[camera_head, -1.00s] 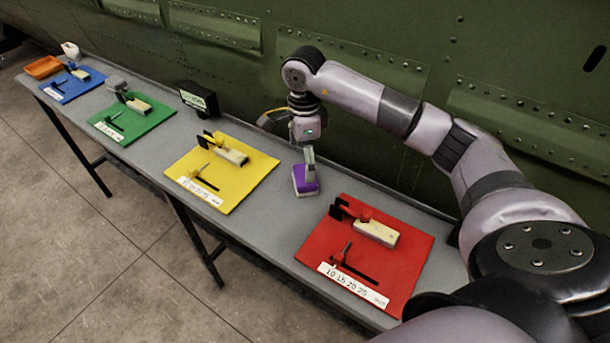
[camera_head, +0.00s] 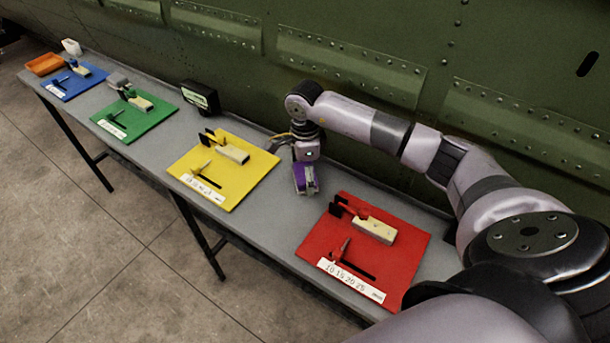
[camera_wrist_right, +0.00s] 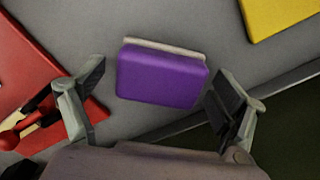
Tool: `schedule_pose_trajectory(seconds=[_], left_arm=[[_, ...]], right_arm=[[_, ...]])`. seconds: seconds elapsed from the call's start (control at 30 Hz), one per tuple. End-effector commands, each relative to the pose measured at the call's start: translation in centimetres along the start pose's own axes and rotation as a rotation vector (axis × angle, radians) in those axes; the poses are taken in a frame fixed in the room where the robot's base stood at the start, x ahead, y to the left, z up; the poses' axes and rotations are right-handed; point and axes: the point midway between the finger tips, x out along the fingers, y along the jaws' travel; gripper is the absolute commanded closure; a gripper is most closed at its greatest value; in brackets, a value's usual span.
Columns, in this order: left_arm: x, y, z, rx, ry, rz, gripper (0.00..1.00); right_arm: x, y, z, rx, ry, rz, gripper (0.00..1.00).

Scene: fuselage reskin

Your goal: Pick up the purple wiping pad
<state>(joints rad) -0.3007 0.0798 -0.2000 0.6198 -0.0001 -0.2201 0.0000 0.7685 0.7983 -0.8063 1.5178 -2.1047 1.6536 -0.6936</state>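The purple wiping pad (camera_head: 306,179) lies on the grey table between the yellow mat and the red mat. In the right wrist view the pad (camera_wrist_right: 162,76) shows its purple top and a pale edge along its far side. My right gripper (camera_wrist_right: 158,103) is open, with one finger on each side of the pad's near part and a gap on both sides. In the head view the right gripper (camera_head: 306,168) points down at the pad and partly covers it. My left gripper is not in view.
The red mat (camera_head: 409,262) and yellow mat (camera_head: 245,181) carry clamps and pale blocks. Green (camera_head: 156,125) and blue (camera_head: 88,87) mats lie further left. A black box (camera_head: 199,98) stands at the table's back. The green riveted wall (camera_head: 353,70) rises behind.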

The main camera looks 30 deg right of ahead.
Motion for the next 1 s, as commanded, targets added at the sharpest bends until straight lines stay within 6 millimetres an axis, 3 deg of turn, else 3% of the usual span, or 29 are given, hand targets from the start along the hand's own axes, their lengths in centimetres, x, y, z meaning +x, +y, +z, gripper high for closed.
schedule_pose_trajectory(seconds=[0.7,1.0], left_arm=[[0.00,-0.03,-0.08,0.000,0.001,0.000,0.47],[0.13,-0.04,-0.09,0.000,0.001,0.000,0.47]], right_arm=[[-0.07,-0.02,-0.01,0.000,0.000,0.000,0.61],[-0.54,-0.06,0.02,0.000,-0.001,-0.002,0.62]])
